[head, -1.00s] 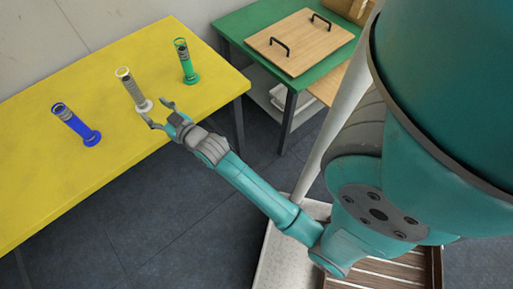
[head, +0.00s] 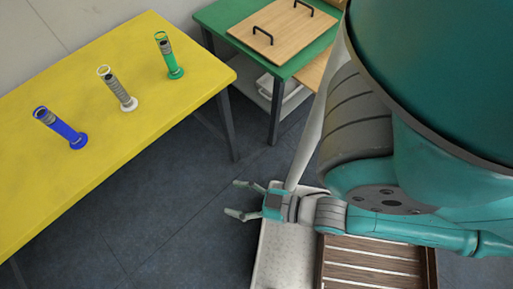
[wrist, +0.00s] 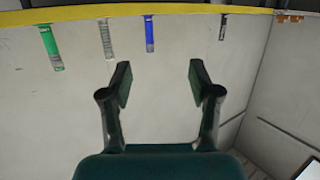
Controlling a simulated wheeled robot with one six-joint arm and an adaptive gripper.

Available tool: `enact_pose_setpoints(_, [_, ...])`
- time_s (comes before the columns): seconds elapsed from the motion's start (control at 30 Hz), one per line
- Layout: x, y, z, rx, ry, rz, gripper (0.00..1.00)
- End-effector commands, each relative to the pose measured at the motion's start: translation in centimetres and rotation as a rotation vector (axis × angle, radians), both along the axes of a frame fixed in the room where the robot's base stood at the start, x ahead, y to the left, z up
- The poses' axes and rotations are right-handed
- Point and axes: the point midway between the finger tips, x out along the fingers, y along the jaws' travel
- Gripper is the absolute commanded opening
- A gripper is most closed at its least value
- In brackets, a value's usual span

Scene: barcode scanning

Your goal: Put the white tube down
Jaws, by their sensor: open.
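The white tube (head: 118,88) stands on its round base on the yellow table (head: 50,175), between the blue tube (head: 58,127) and the green tube (head: 168,56). In the wrist view, which looks upside down, the white tube (wrist: 107,38) hangs from the yellow band between the green tube (wrist: 50,42) and the blue tube (wrist: 150,33). My gripper (head: 236,199) is open and empty, off the table's right side above the floor, well apart from the tubes. Its open fingers (wrist: 158,80) show in the wrist view with nothing between them.
A green table (head: 225,22) with a wooden board (head: 268,30) with black handles stands at the back. A dark tube (wrist: 222,27) shows in the wrist view. Dark floor (head: 165,200) lies clear between the yellow table and me.

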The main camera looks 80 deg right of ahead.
Motion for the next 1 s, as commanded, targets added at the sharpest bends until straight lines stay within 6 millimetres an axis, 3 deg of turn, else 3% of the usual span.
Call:
enact_pose_setpoints(0.1, [-2.8, 0.6, 1.2, 0.001, 0.026, 0.033, 0.62])
enact_pose_setpoints(0.3, [-4.6, 1.0, 2.3, 0.001, 0.039, 0.057, 0.62])
enact_pose_setpoints(1.0, [-4.7, 1.0, 2.4, 0.002, 0.039, 0.058, 0.62])
